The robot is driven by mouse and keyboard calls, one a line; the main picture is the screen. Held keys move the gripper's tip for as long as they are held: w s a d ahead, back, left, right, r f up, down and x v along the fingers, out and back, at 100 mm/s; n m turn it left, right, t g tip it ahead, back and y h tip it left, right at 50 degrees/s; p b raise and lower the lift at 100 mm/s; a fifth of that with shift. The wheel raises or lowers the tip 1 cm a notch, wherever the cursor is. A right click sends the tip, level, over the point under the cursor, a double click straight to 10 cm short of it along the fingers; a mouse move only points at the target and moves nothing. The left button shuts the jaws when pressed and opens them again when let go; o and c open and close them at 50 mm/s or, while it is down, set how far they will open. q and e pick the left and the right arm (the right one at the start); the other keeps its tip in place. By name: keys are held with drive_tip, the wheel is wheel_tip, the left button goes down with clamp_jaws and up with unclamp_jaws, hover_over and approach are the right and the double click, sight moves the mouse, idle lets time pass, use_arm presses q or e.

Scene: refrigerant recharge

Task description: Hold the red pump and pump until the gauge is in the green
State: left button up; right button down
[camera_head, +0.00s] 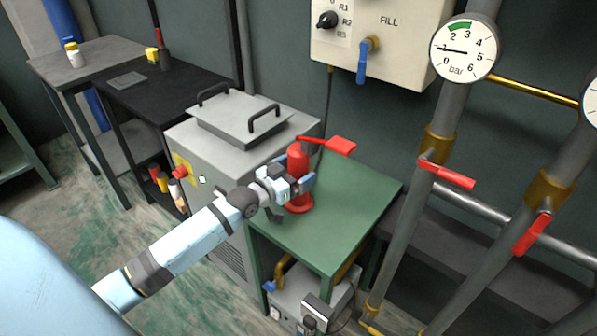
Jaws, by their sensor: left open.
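The red pump (299,165) stands upright on the green table (350,215), with its red lever (328,145) reaching out to the right at the top. My left gripper (294,198) is at the lower body of the pump, its jaws open with a finger on either side. I cannot tell whether the fingers touch it. The gauge (465,48) is at the upper right. Its needle points to about 1 bar, and its green band lies around 2 to 3. My right gripper is out of view.
A grey cabinet with a handled lid (238,122) stands left of the green table. Pipes with red valve handles (447,174) rise on the right. A control box (385,65) with a blue lever hangs on the wall. Grey equipment (305,295) sits below the table.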

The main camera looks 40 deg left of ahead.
use_arm(q)
drive_tip(key=shift+w+d, duration=0.15)
drive_tip(key=shift+w, duration=0.2)
drive_tip(key=shift+c, duration=0.5)
drive_tip(key=c, duration=1.4)
